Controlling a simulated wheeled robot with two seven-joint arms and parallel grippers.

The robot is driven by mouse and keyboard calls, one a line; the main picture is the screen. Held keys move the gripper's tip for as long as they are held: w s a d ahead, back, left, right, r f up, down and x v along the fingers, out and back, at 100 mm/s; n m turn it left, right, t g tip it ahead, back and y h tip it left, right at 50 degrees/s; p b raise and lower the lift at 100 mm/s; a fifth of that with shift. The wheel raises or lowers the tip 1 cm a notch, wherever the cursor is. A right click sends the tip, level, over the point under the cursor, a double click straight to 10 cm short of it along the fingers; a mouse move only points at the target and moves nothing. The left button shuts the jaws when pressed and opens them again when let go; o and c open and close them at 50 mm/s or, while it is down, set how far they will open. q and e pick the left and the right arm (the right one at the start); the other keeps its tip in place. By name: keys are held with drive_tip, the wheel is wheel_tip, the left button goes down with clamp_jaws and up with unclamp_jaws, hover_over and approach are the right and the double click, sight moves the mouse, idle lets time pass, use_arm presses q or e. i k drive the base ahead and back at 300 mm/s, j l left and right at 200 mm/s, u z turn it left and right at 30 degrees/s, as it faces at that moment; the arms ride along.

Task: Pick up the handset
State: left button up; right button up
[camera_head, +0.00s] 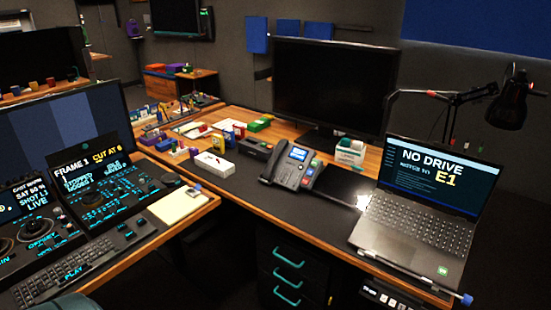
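A dark desk phone (296,168) with a lit screen and keypad stands on the desk, a little right of the middle of the view. Its handset (273,161) appears to rest in the cradle along the phone's left side. Neither of my grippers shows in the head view, and nothing is seen touching the phone.
An open laptop (425,205) stands to the right of the phone, below a black lamp (508,105). A large monitor (333,86) stands behind. Small boxes crowd the desk to the left. The dark desktop (300,208) in front of the phone is clear.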

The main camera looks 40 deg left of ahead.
sight(267, 173)
drive_tip(key=i+j+u, duration=0.1)
drive_tip(key=i+j, duration=0.25)
drive_tip(key=j, duration=0.2)
drive_tip(key=i+j+u, duration=0.1)
drive_tip(key=i+j, duration=0.25)
drive_tip(key=j, duration=0.15)
drive_tip(key=i+j, duration=0.4)
drive_tip(key=k+j+u, duration=0.05)
drive_tip(key=j, duration=0.05)
